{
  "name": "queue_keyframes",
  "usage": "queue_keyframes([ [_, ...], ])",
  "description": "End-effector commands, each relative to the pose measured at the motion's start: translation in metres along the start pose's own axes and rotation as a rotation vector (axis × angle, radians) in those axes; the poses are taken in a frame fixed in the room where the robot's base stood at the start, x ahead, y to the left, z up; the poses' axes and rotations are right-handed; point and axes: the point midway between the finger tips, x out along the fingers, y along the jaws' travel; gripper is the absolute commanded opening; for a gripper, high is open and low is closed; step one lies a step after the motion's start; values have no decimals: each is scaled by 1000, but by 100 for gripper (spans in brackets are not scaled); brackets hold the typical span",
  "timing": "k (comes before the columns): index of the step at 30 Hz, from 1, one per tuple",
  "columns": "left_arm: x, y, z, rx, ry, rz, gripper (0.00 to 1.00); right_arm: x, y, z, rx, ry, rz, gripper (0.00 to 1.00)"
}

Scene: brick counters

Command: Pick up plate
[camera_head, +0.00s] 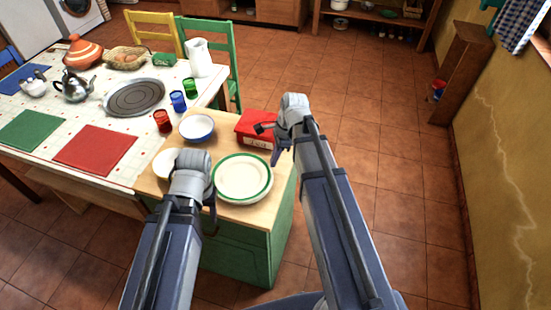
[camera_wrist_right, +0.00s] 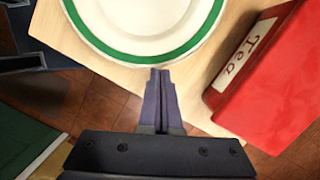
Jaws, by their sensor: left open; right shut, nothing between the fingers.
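A white plate with a green rim (camera_head: 242,178) lies flat on the wooden top of a green cabinet. It also fills the top of the right wrist view (camera_wrist_right: 145,22). My right gripper (camera_head: 275,158) is at the plate's right side, shut and empty. In the right wrist view its closed fingertips (camera_wrist_right: 160,72) point at the rim's outer edge; I cannot tell whether they touch it. My left gripper (camera_head: 212,218) is at the plate's near left side, open, with its fingers partly hidden by its wrist. A second pale plate or dish (camera_head: 163,163) is partly hidden behind my left wrist.
A red tea box (camera_head: 252,138) stands beside the plate, close to my right gripper; its label shows in the right wrist view (camera_wrist_right: 243,55). A blue-rimmed bowl (camera_head: 197,128) is behind the plate. Coloured cups and a tiled table (camera_head: 125,122) adjoin on the left. Right floor is open.

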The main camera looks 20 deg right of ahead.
Motion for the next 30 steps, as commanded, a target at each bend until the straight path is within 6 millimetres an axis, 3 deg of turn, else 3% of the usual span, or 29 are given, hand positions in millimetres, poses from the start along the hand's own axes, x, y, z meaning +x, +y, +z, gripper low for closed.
queue_keyframes([
  [7, 0, 0, 0, 0, 0, 0, 50, 10, 0, 40, -5, 0, 1, 0],
  [12, 0, 0, 0, 0, 0, 0, 50, 13, 0, 53, -1, 0, 1, 0],
  [23, 0, 0, 0, 0, 0, 0, 50, 13, 0, 52, 0, 0, 0, 0],
  [30, 0, 0, 0, 0, 0, 0, 50, 8, 0, 29, -1, 0, 0, 0],
])
